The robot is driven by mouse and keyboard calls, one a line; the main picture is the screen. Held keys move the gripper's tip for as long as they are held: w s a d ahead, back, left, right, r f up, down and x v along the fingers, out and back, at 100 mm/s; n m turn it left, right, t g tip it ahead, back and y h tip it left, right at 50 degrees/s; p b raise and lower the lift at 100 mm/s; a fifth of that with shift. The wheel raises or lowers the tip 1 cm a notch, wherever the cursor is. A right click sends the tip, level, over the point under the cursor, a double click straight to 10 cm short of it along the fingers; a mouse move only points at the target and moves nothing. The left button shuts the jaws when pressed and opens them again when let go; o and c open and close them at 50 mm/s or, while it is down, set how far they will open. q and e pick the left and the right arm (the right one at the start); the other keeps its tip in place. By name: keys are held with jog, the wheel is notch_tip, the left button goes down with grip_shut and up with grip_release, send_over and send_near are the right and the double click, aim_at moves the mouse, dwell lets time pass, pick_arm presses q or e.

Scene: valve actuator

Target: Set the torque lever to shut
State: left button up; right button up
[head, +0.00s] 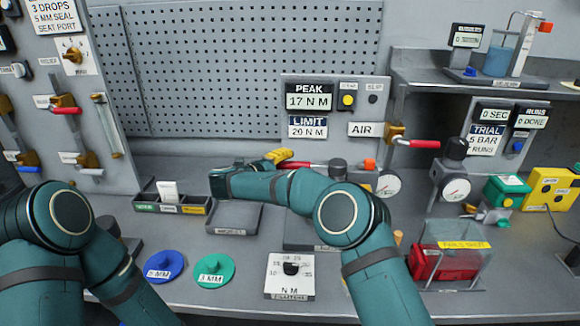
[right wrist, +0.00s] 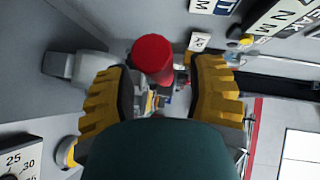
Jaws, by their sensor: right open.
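The torque lever, a bar with a red grip (head: 296,165), lies roughly level on the bench at the back, left of a dark grey round body (head: 338,168). My right gripper (head: 277,156) is at the lever's left end, its yellow fingers partly hidden by my forearm. In the right wrist view the open yellow fingers (right wrist: 165,90) stand on either side of the lever's red end (right wrist: 153,56), with a gap on both sides. My left arm shows at the lower left, but its gripper is out of view.
Above the lever a panel (head: 335,122) reads PEAK 17 N M and LIMIT 20 N M. A red AIR handle (head: 418,143) and a gauge (head: 388,184) are to the right. A parts tray (head: 172,208) stands left of the gripper. Blue (head: 163,266) and green (head: 214,270) discs lie in front.

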jog(key=v, duration=1)
jog(key=shift+a, duration=0.25)
jog(key=shift+s, duration=0.1)
